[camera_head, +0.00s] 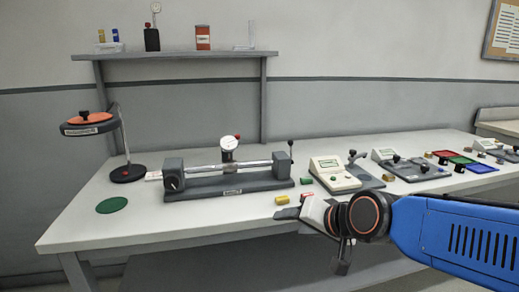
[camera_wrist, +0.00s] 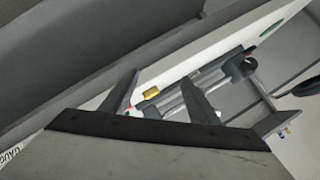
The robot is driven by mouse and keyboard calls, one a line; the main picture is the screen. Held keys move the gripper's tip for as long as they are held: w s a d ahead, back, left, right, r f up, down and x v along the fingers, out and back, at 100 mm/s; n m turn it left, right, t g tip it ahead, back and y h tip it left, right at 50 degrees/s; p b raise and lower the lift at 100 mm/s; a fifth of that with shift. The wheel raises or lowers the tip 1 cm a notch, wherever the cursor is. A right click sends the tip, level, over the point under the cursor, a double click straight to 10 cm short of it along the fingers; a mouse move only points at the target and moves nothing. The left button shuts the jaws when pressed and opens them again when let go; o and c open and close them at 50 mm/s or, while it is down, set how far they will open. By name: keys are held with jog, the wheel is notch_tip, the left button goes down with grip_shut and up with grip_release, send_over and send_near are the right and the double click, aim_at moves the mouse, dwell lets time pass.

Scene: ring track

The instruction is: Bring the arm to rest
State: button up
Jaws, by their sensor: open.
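My gripper (camera_head: 288,212) hangs over the front edge of the grey-white bench (camera_head: 130,222), at the end of my blue arm, which reaches in from the right. In the wrist view its two grey fingers (camera_wrist: 160,78) stand apart with nothing held between them. A small yellow block (camera_head: 282,200) lies on the bench just beyond the fingertips. In the wrist view the yellow block (camera_wrist: 150,92) appears between the fingers but farther off. Part of the bench front is hidden behind my arm.
A bench fixture with a bar and dial gauge (camera_head: 228,185) stands behind the gripper. Small green (camera_head: 306,181) and red (camera_head: 307,195) blocks lie close by. A boxed instrument (camera_head: 332,174) stands to the right. A magnifier lamp (camera_head: 88,124) and green disc (camera_head: 112,205) are left.

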jog(key=s+d+f+n+g+h, duration=0.1)
jog(key=s+d+f+g+h, duration=0.1)
jog(key=s+d, duration=0.6)
jog(key=s+d+f+n+g+h, duration=0.1)
jog(key=s+d+f, duration=0.5)
jog(key=d, duration=0.6)
jog(key=s+g+h, duration=0.1)
jog(key=s+h, duration=0.1)
jog(key=shift+s+d+f+n+g+h, duration=0.2)
jog(key=shift+n+g+h, duration=0.1)
jog(key=shift+h, duration=0.1)
